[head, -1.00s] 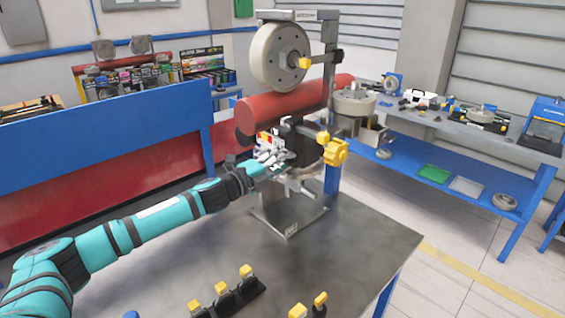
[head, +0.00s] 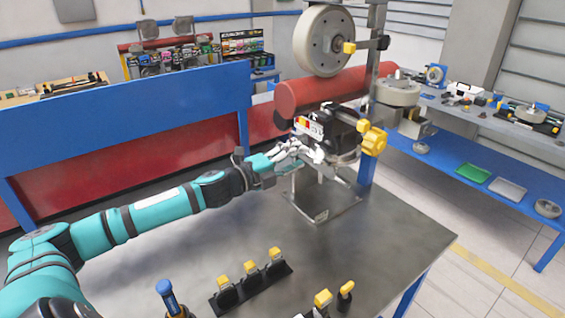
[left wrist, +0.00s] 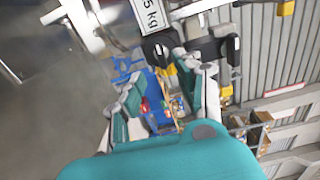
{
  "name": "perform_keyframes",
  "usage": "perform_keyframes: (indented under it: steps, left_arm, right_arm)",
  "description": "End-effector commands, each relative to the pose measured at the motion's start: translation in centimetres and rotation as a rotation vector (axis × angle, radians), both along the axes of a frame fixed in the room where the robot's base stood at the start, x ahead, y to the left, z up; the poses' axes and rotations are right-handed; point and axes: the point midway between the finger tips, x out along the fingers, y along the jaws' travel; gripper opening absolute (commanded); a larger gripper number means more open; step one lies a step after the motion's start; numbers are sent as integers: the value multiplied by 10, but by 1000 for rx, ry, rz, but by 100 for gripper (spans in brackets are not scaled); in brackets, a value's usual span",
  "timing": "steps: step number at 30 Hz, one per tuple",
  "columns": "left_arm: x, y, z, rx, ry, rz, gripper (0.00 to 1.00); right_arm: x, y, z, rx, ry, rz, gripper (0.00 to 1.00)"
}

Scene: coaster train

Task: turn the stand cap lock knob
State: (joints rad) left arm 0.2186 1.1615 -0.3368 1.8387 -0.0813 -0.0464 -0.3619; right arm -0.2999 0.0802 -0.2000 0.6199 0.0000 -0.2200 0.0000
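The metal stand (head: 373,85) rises from the workbench. It carries a big yellow lobed knob (head: 373,139), with a smaller yellow piece beside it, and a smaller yellow knob (head: 349,47) higher up by the grey wheel. I cannot tell which is the stand cap lock knob. My left gripper (head: 312,152) is at the stand, left of the big knob and just below a black labelled block (head: 325,124). In the left wrist view its two fingers (left wrist: 166,78) are spread apart, with black parts of the stand close by their tips. Contact is unclear. My right gripper is out of view.
Several yellow-topped black clamps (head: 250,282) and a blue-handled tool (head: 168,297) are at the bench's front. A red cylinder (head: 335,90) lies behind the stand. The grey benchtop (head: 370,225) is clear in the middle. A blue shelf bench (head: 470,165) stands at right.

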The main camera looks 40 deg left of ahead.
Motion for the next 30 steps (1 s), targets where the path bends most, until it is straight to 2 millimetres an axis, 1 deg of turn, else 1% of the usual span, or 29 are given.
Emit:
perform_keyframes:
  steps: [1, 6, 12, 18, 30]
  left_arm:
    - [-7, 2, -2, 3, 3, -1, 35]
    - [-22, 7, -2, 1, 4, 0, 35]
    - [-34, 11, -1, 2, 2, -1, 35]
    - [-37, 12, 1, 2, -1, -1, 35]
    - [-37, 13, 1, 3, -1, -1, 35]
  right_arm:
    - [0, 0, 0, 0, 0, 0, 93]
    - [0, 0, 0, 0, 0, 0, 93]
    - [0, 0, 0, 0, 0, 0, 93]
    - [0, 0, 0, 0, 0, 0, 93]
    - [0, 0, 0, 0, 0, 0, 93]
